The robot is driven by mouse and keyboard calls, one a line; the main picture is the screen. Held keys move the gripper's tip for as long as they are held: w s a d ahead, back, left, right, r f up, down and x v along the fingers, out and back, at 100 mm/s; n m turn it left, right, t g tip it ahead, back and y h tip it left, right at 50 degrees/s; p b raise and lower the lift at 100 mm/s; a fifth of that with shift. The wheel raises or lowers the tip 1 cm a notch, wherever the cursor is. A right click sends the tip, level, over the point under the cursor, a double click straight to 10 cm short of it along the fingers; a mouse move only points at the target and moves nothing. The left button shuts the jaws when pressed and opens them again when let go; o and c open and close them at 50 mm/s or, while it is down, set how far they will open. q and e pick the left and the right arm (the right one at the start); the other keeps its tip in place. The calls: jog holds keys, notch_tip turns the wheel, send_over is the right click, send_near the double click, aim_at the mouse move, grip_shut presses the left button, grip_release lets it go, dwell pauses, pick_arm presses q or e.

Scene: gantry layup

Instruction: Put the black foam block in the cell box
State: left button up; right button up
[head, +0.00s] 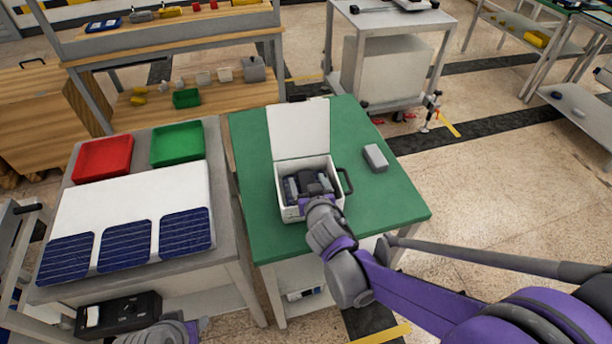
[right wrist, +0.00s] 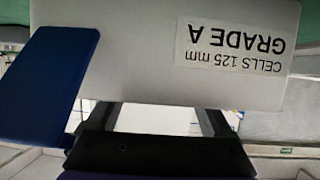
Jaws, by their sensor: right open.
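The white cell box (head: 284,213) stands on the green table with its lid (head: 298,130) raised at the back. Dark shapes show at the opening, but I cannot tell a black foam block from the gripper there.
A grey block (head: 375,157) lies on the green table (head: 390,205), right of the box. The left table holds red (head: 103,158) and green (head: 177,144) trays and a white panel (head: 95,205) with dark blue cells. A blue panel (right wrist: 50,85) is close in the right wrist view.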

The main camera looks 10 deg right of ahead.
jog(key=p+v, duration=0.1)
jog(key=v, duration=0.7)
jog(key=shift+s, duration=0.3)
jog(key=shift+r, duration=0.1)
dwell(0.7)
